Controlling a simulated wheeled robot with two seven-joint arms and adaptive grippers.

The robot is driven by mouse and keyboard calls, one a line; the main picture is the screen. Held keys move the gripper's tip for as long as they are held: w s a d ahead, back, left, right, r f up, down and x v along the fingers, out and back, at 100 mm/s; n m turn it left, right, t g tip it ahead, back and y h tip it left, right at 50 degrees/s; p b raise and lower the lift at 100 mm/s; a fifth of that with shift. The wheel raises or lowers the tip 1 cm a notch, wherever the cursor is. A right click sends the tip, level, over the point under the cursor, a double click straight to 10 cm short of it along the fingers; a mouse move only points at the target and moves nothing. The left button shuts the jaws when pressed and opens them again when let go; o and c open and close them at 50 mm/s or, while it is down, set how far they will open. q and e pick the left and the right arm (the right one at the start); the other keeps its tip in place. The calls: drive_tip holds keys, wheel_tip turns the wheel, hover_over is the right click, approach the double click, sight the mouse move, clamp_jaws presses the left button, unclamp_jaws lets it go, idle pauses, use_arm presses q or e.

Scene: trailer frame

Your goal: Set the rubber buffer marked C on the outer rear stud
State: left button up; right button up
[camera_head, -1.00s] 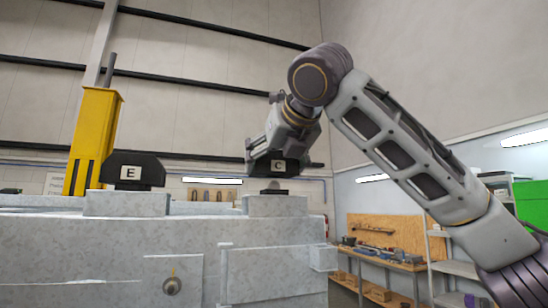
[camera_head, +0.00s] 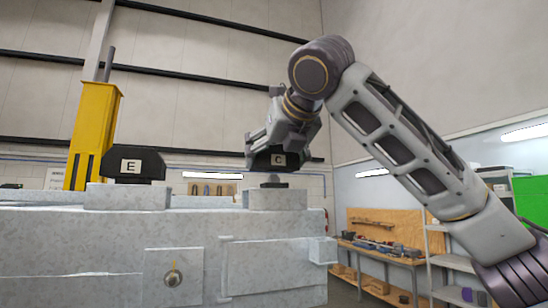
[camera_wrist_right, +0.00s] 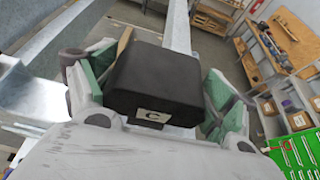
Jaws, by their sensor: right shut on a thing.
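The black rubber buffer marked C (camera_head: 266,161) is held in my right gripper (camera_head: 268,150). In the right wrist view the same buffer (camera_wrist_right: 158,80) sits between the green-padded fingers, its C label facing the camera. In the head view it hangs just above a dark stud (camera_head: 273,181) on a grey metal block (camera_head: 278,199). A small gap seems to show the stud below the buffer; whether they touch I cannot tell. A second black buffer marked E (camera_head: 135,166) sits on another grey block (camera_head: 126,196) to the left. My left gripper is not in view.
The grey trailer frame (camera_head: 90,245) fills the lower left. A yellow post (camera_head: 92,138) stands behind buffer E. A workbench with tools (camera_head: 380,250) and shelving stand at the back right. The air above the frame between the two blocks is clear.

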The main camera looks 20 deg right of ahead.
drive_tip(key=shift+f+b, duration=0.7)
drive_tip(key=shift+f, duration=0.65)
drive_tip(key=o, duration=1.1)
drive_tip(key=v, duration=1.2)
drive_tip(key=shift+s, duration=0.1)
drive_tip(key=shift+f, duration=0.15)
idle(0.6)
